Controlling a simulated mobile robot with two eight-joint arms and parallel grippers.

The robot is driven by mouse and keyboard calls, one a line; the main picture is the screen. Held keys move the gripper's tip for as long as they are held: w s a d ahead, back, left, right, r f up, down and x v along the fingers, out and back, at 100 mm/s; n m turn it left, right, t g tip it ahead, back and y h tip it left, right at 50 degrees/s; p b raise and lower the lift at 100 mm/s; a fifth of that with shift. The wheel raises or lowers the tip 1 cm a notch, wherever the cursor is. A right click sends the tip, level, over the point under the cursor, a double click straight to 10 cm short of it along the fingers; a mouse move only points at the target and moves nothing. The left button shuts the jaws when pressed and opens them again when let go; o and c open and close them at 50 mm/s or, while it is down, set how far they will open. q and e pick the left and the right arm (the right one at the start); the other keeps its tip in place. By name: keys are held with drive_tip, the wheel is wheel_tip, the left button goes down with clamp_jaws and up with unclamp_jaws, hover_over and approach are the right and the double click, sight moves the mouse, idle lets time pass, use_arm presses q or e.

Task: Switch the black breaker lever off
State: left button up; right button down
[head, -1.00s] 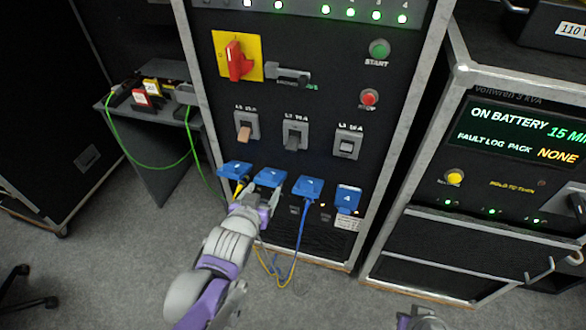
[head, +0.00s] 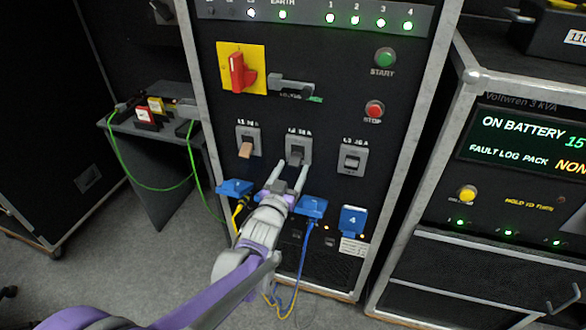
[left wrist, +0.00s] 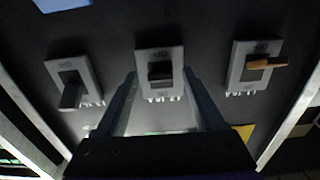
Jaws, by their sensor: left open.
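Three breakers sit in a row on the dark panel. The middle breaker (head: 299,147) has a dark, black-looking lever (head: 298,157) between the fingers' line; the lever also shows in the left wrist view (left wrist: 160,71). The left breaker has a tan lever (head: 246,149), seen at the right in the wrist view (left wrist: 266,63). The right breaker (head: 352,158) also has a dark lever, clearer in the wrist view (left wrist: 72,95). My left gripper (head: 292,168) is open and empty, its fingertips just below and either side of the middle lever, with no clear contact. My right gripper is out of view.
Blue plugs (head: 235,187) (head: 352,220) with cables sit in a row under the breakers, partly behind my left gripper. A red rotary switch (head: 240,72) on yellow, a green button (head: 385,58) and a red button (head: 374,110) are above. A battery cabinet (head: 450,262) stands at right.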

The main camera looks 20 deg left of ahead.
use_arm(q)
drive_tip(key=shift+w, duration=0.7)
clamp_jaws()
